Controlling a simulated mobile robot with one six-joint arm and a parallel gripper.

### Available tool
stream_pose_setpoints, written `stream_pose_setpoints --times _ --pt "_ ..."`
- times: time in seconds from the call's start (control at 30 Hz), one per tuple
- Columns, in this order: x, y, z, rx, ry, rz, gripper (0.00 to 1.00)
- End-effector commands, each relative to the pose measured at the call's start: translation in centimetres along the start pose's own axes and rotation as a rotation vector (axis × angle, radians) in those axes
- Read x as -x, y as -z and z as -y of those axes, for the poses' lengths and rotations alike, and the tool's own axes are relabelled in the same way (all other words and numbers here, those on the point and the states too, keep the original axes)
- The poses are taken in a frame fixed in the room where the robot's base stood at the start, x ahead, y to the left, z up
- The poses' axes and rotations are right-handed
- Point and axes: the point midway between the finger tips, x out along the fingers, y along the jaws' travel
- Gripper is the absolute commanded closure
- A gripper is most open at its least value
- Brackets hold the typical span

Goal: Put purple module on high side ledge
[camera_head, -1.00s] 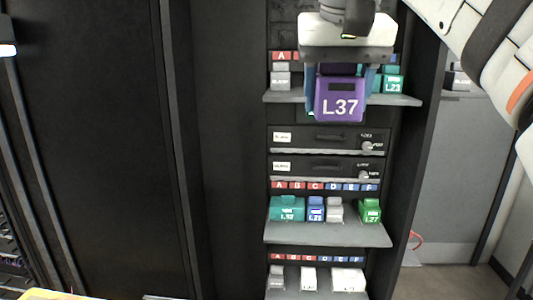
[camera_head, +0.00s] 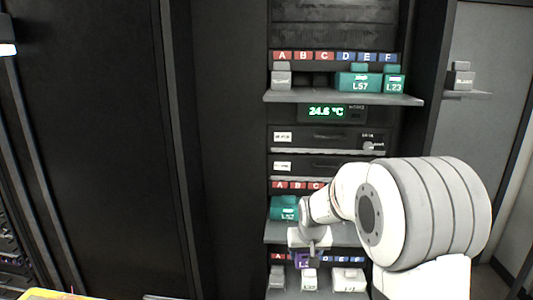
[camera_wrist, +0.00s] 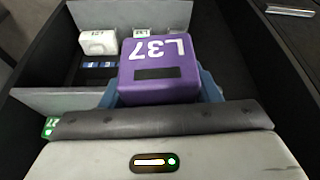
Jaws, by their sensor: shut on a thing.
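The purple module, labelled L37, is held in my gripper (camera_wrist: 160,88). In the wrist view the purple module (camera_wrist: 160,65) sits between the blue fingers, its label upside down. In the head view my gripper (camera_head: 311,252) is low at the rack, in front of the bottom row, and only a small part of the purple module (camera_head: 301,260) shows beside it. A small high side ledge (camera_head: 483,94) sticks out on the grey panel right of the rack. A grey module (camera_head: 461,76) stands on its left part; its right end is bare.
The rack's upper shelf (camera_head: 340,97) carries a grey module, teal L57 (camera_head: 359,80) and teal L23 (camera_head: 393,81). The middle shelf (camera_head: 278,235) is partly hidden by my arm; a teal module (camera_head: 284,208) shows. White modules (camera_head: 349,279) stand on the bottom shelf. A dark cabinet fills the left.

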Motion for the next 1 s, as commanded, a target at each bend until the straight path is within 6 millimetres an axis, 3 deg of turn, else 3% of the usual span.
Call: stream_pose_setpoints --times 0.03,0.2,0.47,0.8,1.0 --pt "-2.8 -2.1 -0.5 -0.003 0.001 0.012 0.72" --pt "-9.0 -8.0 -1.8 -0.012 0.002 0.008 0.72" --pt "-13.8 -15.5 -3.3 -0.027 -0.008 0.001 0.72" --pt "-19.4 -17.4 -3.2 -0.025 -0.006 -0.009 0.72" --pt "-21.3 -18.1 -3.2 -0.026 -0.006 -0.009 0.72"
